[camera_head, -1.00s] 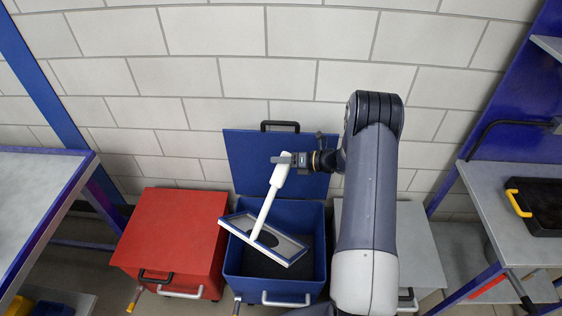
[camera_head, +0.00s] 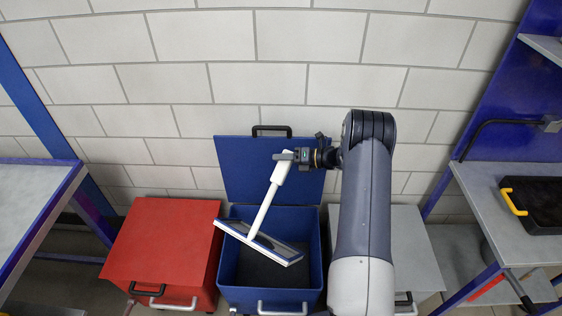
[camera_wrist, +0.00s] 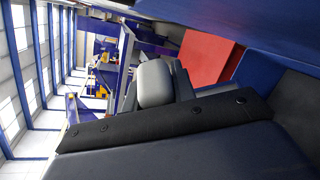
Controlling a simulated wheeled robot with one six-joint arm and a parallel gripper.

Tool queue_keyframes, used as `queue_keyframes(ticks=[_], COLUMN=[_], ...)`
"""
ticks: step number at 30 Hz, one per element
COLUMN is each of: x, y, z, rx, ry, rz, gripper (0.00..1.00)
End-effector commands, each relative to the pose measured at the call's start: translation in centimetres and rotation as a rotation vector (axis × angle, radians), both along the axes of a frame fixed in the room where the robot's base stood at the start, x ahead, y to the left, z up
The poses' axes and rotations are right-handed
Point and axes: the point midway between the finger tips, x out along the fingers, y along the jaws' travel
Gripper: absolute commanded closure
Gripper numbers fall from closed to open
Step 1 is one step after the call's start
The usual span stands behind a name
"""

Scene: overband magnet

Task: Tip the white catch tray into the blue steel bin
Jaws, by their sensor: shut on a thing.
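My gripper (camera_head: 285,156) is shut on the upper end of the white handle of the catch tray (camera_head: 259,242). The handle slants down to the left to the flat tray with its white and blue rim. The tray hangs over the open mouth of the blue steel bin (camera_head: 240,296), tilted and seen nearly edge-on, its right end lower. The bin's lid (camera_head: 262,172) stands open against the wall. Dark material or a dark floor shows inside the bin; I cannot tell which. The tray's upper face is mostly hidden, so its contents cannot be told.
A red bin (camera_head: 165,245) stands close at the left of the blue bin, and a grey bin (camera_head: 412,250) at the right, partly behind my arm. Benches flank both sides; a black tray (camera_head: 535,205) with a yellow handle lies on the right one. A block wall is behind.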

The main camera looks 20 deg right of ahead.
Motion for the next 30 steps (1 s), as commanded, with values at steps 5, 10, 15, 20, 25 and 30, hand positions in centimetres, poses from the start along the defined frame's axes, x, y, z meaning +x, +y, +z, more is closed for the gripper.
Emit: queue_keyframes(ticks=[5,10,15,20,25,30], x=[0.0,0.1,0.8,1.4,2.0,2.7], y=[0.0,-0.1,-0.8,-1.5,-2.2,-2.9], z=[0.1,-0.2,-0.7,-1.1,-1.6,-2.0], rx=[0.002,0.007,0.027,0.048,0.069,0.091], ry=[0.001,0.004,0.022,0.043,0.065,0.082], rz=[0.0,0.0,-0.001,-0.001,-0.001,-0.001], gripper=[1.0,1.0,1.0,1.0,1.0,1.0])
